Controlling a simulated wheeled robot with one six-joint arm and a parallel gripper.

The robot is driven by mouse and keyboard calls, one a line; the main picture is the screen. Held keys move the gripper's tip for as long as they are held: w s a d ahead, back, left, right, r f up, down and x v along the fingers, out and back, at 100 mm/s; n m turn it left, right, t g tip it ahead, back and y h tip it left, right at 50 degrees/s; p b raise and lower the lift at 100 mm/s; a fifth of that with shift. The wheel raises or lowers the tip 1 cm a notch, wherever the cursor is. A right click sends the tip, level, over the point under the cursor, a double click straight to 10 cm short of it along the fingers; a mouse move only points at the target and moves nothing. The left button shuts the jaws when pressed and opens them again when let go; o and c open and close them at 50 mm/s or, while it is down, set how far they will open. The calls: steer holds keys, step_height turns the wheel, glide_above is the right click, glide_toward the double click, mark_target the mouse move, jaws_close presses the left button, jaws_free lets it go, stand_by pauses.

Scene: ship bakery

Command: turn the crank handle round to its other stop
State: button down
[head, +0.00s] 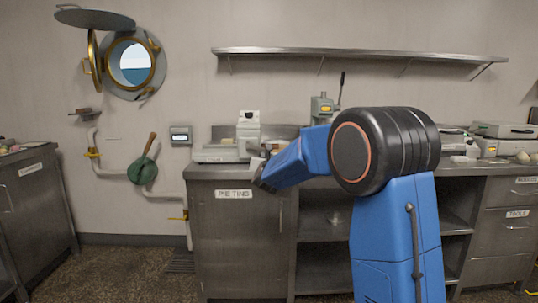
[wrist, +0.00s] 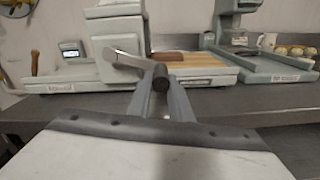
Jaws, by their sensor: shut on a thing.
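The crank handle is a bare metal arm (wrist: 124,59) ending in a dark round grip (wrist: 160,78). Its arm slants from the front of a pale grey-green machine (wrist: 113,45) down to the right, towards me. My gripper (wrist: 162,92) is shut on the dark grip, with one finger on each side of it. In the head view, the machine (head: 248,128) stands on the left end of the steel counter, and my gripper (head: 261,172) is at its front right. My gripper and wrist mostly hide the crank there.
A second machine (wrist: 229,25) with a flat tray (wrist: 262,69) stands to the right, near several buns (wrist: 295,51). The steel counter (wrist: 235,103) is bare in front. A shelf (head: 360,53) runs above.

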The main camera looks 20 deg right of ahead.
steer(key=shift+w+a+f+m, duration=0.15)
steer(key=shift+a+f+m, duration=0.2)
steer(key=shift+m, duration=0.25)
steer(key=shift+a+r, duration=0.1)
steer(key=c, duration=1.6)
jaws_free()
steer(key=shift+a, duration=0.1)
steer(key=v, duration=1.7)
